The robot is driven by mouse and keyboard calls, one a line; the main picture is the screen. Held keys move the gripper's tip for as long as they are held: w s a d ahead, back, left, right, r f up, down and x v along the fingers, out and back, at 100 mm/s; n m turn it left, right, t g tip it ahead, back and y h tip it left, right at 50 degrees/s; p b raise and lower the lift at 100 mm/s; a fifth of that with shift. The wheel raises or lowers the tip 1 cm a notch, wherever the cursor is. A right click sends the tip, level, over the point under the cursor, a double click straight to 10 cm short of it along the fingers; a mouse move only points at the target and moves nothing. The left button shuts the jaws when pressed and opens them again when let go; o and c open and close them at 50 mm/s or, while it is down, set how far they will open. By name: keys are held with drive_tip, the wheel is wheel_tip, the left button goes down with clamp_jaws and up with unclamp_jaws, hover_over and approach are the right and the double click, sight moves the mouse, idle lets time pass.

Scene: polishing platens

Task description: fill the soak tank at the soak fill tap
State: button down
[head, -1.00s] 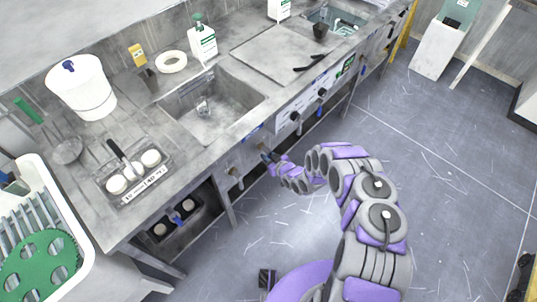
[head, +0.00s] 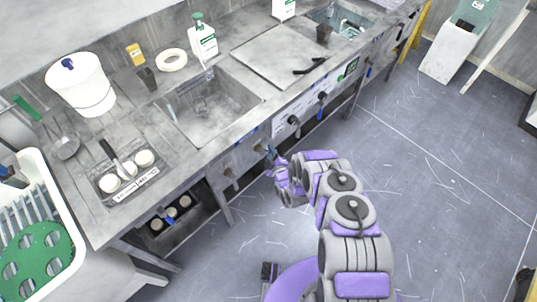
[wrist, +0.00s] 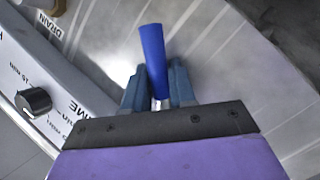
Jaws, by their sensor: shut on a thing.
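My gripper (wrist: 158,72) is shut on a blue lever (wrist: 152,42), with one dark finger on each side of it. The lever's upper part sticks out beyond the fingertips. In the head view my gripper (head: 275,164) is low at the bench's front panel, below and right of a grey sunken basin (head: 228,98). The basin's walls are bare grey, and I cannot tell how much water is in it. Which basin is the soak tank is not readable. A "DRAIN" label (wrist: 50,24) shows at the upper left of the wrist view.
A black knob (wrist: 34,101) is on the printed panel left of my gripper. The bench holds a white bucket (head: 80,88), a tray of white discs (head: 150,184) and a pump bottle (head: 203,42). The floor (head: 440,190) at right is clear.

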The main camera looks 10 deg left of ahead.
drive_tip(key=shift+w+r+n+t, duration=0.1)
drive_tip(key=shift+r+n+t, duration=0.05)
drive_tip(key=shift+n+t, duration=0.45)
drive_tip(key=c, duration=1)
unclamp_jaws()
drive_tip(key=shift+d, duration=0.1)
drive_tip(key=shift+b+v, duration=0.65)
drive_tip(key=shift+v, duration=7.9)
